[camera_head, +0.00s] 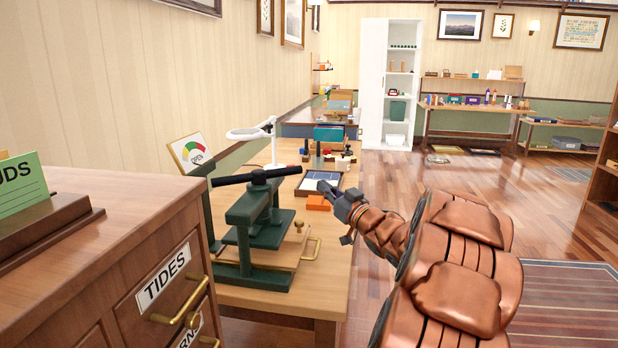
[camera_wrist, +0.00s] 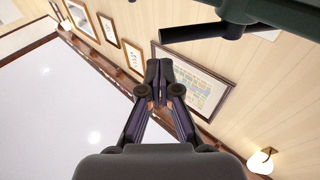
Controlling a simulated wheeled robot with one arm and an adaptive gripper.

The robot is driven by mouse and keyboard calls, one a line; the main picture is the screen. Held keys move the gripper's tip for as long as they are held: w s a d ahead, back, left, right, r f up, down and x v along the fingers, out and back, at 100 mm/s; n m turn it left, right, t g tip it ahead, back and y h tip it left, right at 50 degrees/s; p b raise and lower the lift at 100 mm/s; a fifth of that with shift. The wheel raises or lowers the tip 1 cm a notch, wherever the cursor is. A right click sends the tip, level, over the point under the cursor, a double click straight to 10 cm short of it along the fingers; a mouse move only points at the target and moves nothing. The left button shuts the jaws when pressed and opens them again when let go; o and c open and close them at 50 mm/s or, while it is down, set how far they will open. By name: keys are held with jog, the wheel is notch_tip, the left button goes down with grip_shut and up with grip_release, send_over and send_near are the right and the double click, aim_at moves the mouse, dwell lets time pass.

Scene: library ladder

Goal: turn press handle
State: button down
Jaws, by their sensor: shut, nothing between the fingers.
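The press (camera_head: 255,232) is a dark green frame standing on the wooden workbench. Its handle (camera_head: 257,176) is a dark horizontal bar across the top of the screw. In the wrist view the handle (camera_wrist: 196,32) shows at the top, beyond the fingers and apart from them. A wooden board with a brass pull (camera_head: 313,249) sits in the press's lower part. My gripper (camera_head: 325,188) is to the right of the press, apart from the handle and at about its height in the picture. In the wrist view my gripper (camera_wrist: 159,66) has its fingertips together, with nothing between them.
A wooden cabinet (camera_head: 120,230) with labelled drawers stands close at the left. A gauge sign (camera_head: 192,152) is behind the press. An orange block (camera_head: 318,202) and a magnifier lamp (camera_head: 250,133) are farther along the bench. Open floor (camera_head: 400,165) lies to the right.

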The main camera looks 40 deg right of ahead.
aim_at(303, 171)
jog(key=shift+x, duration=3.6)
jog(key=shift+w+p, duration=0.15)
jog(key=shift+p, duration=0.3)
